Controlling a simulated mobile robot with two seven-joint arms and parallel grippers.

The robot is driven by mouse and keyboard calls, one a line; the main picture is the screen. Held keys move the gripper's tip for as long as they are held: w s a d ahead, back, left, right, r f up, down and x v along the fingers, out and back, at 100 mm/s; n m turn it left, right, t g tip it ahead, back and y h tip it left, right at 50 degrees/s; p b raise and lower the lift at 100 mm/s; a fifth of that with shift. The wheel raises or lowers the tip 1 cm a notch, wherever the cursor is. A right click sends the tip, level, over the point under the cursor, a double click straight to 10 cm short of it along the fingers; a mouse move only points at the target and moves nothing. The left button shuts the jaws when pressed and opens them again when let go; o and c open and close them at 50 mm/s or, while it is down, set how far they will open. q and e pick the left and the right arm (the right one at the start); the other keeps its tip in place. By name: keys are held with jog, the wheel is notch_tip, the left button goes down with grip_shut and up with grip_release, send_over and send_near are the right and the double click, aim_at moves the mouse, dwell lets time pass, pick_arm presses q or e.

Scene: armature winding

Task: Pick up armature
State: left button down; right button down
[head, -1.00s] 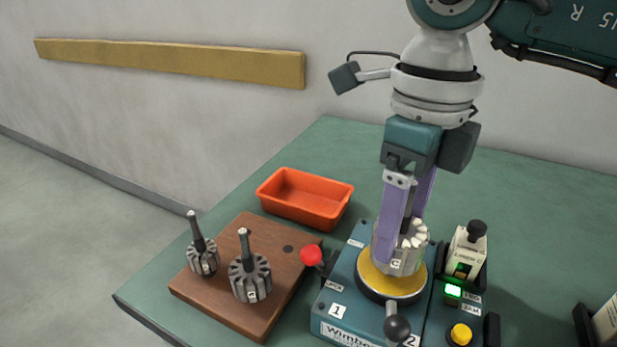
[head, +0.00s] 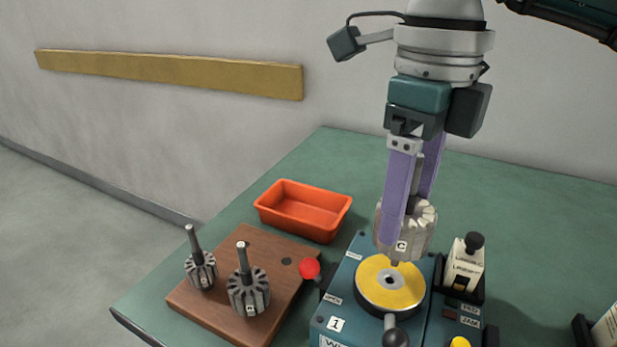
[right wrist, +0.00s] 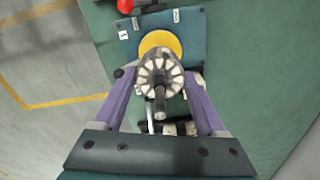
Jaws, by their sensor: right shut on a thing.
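A pale armature (head: 421,231) with a slotted body marked C hangs between the purple fingers of my right gripper (head: 412,225). The gripper is shut on it and holds it upright just above the winder's yellow disc (head: 408,288). Its lower shaft end shows over the disc, apart from the central hole. In the right wrist view the armature (right wrist: 160,78) sits between both fingers, its shaft pointing toward the camera. Two grey armatures, one at the left (head: 201,270) and one nearer (head: 248,294), stand upright on a brown wooden block (head: 225,326). My left gripper is not in view.
The blue winder base (head: 345,292) has a red knob (head: 309,268) on its left and a dark-knobbed lever (head: 395,338) in front. A white bottle (head: 464,268) stands right of it. An orange tray (head: 303,210) lies behind the wooden block. The green table's back right is clear.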

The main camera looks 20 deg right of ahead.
notch_tip(320, 180, up, 16)
jog(key=p, duration=0.2)
jog(key=shift+f, duration=0.15)
jog(key=shift+f, duration=0.1)
